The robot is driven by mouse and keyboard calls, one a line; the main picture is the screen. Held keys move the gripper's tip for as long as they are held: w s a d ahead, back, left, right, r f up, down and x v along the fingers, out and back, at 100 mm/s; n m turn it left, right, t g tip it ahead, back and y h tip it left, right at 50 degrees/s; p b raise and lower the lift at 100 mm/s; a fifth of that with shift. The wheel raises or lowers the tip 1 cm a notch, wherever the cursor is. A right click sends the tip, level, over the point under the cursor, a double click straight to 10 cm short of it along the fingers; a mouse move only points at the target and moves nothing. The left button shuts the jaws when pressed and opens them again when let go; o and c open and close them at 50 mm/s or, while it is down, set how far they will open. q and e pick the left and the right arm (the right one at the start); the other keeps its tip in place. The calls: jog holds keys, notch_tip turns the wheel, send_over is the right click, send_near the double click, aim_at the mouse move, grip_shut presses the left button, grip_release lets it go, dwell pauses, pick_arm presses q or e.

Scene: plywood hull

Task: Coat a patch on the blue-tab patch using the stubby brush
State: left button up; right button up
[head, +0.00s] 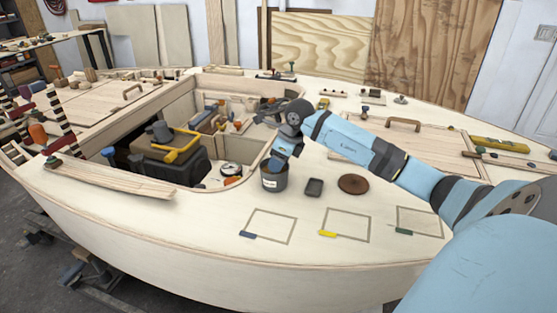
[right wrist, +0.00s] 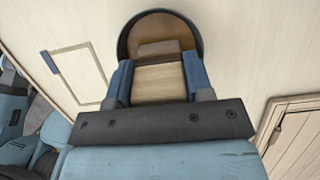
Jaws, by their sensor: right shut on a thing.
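My right gripper (head: 277,163) reaches down at the mouth of a grey can (head: 275,182) with a white label. In the right wrist view my right gripper (right wrist: 158,82) is shut on a pale wooden piece, which looks like the stubby brush (right wrist: 160,84). Its lower end points into the round can (right wrist: 125,42), which is brownish inside. The bristles cannot be made out. The blue-tab patch (head: 270,225) is a drawn outline in front of the can, with its blue tab (head: 248,235) at the near left corner. The tab also shows in the right wrist view (right wrist: 50,62). My left gripper is out of view.
Outlined patches with a yellow tab (head: 327,234) and a green tab (head: 403,231) lie to the right.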

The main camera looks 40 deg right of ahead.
jog(key=shift+r, duration=0.1)
jog(key=shift+r+p, duration=1.1)
jog(key=shift+r, duration=0.55)
jog(key=shift+r+p, duration=1.05)
jog(key=shift+r, duration=0.7)
